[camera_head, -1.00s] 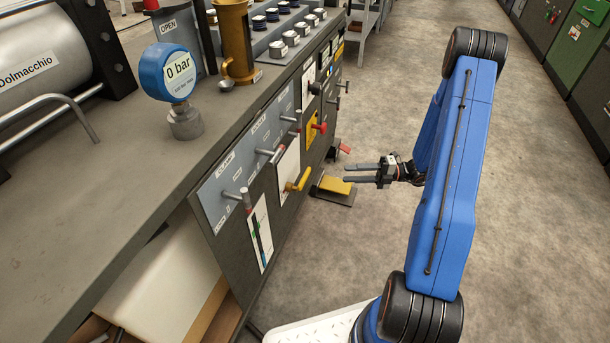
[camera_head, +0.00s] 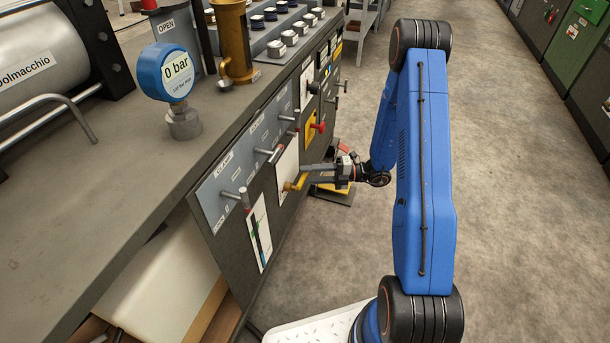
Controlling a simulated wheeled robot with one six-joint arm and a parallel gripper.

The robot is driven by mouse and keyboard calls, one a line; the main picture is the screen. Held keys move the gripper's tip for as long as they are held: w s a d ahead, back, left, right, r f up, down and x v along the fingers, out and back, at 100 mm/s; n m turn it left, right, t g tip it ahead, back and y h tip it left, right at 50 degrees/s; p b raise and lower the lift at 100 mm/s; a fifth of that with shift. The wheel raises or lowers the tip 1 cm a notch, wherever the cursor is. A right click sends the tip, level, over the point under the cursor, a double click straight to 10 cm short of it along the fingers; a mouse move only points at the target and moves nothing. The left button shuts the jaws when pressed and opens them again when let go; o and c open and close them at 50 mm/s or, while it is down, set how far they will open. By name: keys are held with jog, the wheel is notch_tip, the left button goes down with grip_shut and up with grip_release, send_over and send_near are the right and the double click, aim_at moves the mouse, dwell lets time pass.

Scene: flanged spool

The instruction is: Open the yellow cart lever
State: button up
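The yellow lever (camera_head: 290,186) sticks out from the dark front panel of the bench, below a white label. Its handle angles up and to the right from its pivot. My gripper (camera_head: 308,173) reaches in from the right, its fingers level and pointing left at the panel. The fingers look apart, with the tips at the lever's handle end. The lower finger is partly hard to make out against the lever and the yellow pedal, so I cannot tell whether it touches the handle.
Grey levers (camera_head: 245,196) and a red knob (camera_head: 319,127) stick out of the panel nearby. A yellow pedal (camera_head: 330,188) lies on the floor behind my gripper. A blue gauge (camera_head: 176,75) reading 0 bar stands on the bench.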

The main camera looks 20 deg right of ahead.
jog(key=shift+x, duration=0.8)
grip_shut()
